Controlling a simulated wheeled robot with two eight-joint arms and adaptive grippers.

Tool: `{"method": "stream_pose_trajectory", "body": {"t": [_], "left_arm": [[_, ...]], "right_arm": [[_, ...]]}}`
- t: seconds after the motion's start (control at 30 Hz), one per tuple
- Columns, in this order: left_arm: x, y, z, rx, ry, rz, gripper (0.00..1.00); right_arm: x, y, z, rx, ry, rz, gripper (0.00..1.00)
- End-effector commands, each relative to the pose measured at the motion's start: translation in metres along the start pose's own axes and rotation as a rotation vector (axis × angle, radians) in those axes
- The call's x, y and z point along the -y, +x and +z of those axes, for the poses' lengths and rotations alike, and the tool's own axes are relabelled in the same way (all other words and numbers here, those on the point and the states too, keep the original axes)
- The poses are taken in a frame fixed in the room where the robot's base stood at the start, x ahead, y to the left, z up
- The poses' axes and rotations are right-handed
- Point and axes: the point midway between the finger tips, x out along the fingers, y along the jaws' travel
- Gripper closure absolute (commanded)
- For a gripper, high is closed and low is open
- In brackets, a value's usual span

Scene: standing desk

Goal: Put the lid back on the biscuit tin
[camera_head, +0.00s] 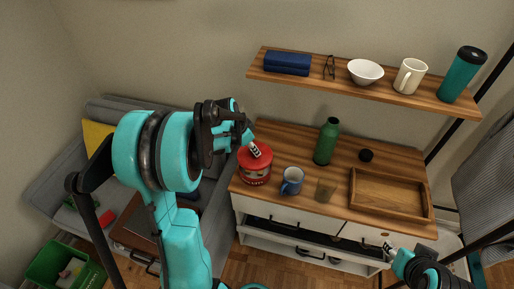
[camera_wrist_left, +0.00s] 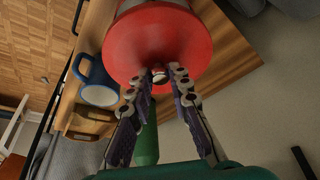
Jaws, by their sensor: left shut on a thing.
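The red lid (camera_head: 246,159) is at the top of the red biscuit tin (camera_head: 256,179), near the left end of the wooden desk. I cannot tell whether the lid sits fully down or slightly above the rim. My left gripper (camera_head: 254,150) is over the lid, shut on its small knob. The left wrist view shows the fingertips (camera_wrist_left: 159,75) on either side of the knob, with the red lid (camera_wrist_left: 155,38) filling the upper middle and hiding most of the tin. My right gripper (camera_head: 390,249) is low at the right, by the desk front; its fingers are too small to read.
A green bottle (camera_head: 326,142) stands behind. A wooden tray (camera_head: 390,194) and small dark object (camera_head: 366,155) lie right. A loaded shelf (camera_head: 390,94) hangs above.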

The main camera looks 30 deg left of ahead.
Motion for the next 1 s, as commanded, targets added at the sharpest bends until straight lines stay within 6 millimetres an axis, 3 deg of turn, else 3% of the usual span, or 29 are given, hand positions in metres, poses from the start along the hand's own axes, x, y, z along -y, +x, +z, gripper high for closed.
{"method": "stream_pose_trajectory", "body": {"t": [0.6,1.0], "left_arm": [[0.000,0.053,0.021,0.000,0.001,0.000,1.00],[0.000,0.055,0.022,0.000,0.001,0.000,1.00]], "right_arm": [[0.000,0.036,0.025,0.000,0.000,0.000,0.60],[0.000,0.037,0.026,0.000,0.000,0.000,0.60]]}}
